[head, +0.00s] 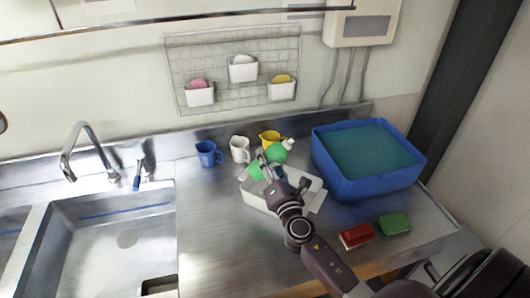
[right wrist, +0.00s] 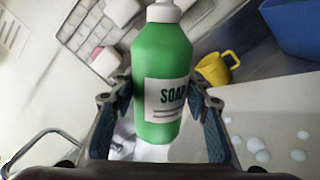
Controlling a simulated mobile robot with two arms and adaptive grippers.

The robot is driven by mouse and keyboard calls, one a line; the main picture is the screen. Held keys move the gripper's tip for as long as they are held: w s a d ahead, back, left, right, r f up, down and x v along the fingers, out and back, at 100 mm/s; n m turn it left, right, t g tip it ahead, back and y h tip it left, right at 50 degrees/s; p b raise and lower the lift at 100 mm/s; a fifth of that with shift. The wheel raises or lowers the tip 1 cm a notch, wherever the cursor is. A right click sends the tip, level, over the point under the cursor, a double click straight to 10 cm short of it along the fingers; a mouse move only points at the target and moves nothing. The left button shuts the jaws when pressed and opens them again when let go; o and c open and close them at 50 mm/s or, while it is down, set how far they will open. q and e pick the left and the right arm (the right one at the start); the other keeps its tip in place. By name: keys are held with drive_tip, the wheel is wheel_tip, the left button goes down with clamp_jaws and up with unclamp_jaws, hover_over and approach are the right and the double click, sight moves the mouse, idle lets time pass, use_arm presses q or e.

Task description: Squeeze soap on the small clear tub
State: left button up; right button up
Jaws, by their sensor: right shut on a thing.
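A green soap bottle (head: 277,155) with a white cap is held in my right gripper (head: 268,170) and leans toward the upper right. In the right wrist view the soap bottle (right wrist: 165,65) shows its SOAP label between both fingers of the right gripper (right wrist: 165,105), which is shut on it. A small whitish tub (head: 256,200) stands on the counter below the bottle and gripper. My right arm hides much of the tub's inside. My left gripper is not in view.
A blue basin (head: 345,187) stands right of the tub. Blue (head: 207,153), white (head: 239,149) and yellow (head: 267,138) cups stand behind. A red sponge (head: 356,235) and a green sponge (head: 394,224) lie in front right. White blobs (right wrist: 263,157) show in the wrist view.

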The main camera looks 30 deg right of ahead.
sight(285, 141)
drive_tip(key=r+g+h+p, duration=0.1)
drive_tip(key=r+p, duration=0.1)
drive_tip(key=p, duration=0.2)
drive_tip(key=d+r+h+p, duration=0.1)
drive_tip(key=h+p, duration=0.1)
drive_tip(key=p, duration=0.1)
drive_tip(key=shift+s+d+r+g+p, duration=0.15)
drive_tip(key=shift+r+g+p, duration=0.2)
drive_tip(key=shift+r+g, duration=0.05)
drive_tip(key=shift+d+f+g+h+b, duration=0.1)
drive_tip(key=shift+d+g+h+b, duration=0.05)
drive_tip(key=shift+g+h+b, duration=0.2)
drive_tip(key=r+g+h, duration=0.1)
drive_tip(key=d+r+g+h, duration=0.1)
drive_tip(key=h, duration=0.1)
drive_tip(key=d+r+n+g+h, duration=0.1)
drive_tip(key=shift+s+r, duration=0.2)
drive_tip(key=shift+r, duration=0.05)
drive_tip(key=shift+s+d+r+n+g+h, duration=0.2)
drive_tip(key=shift+d+r+n+g+h, duration=0.15)
drive_tip(key=shift+r+g+h, duration=0.55)
drive_tip(key=shift+f, duration=0.2)
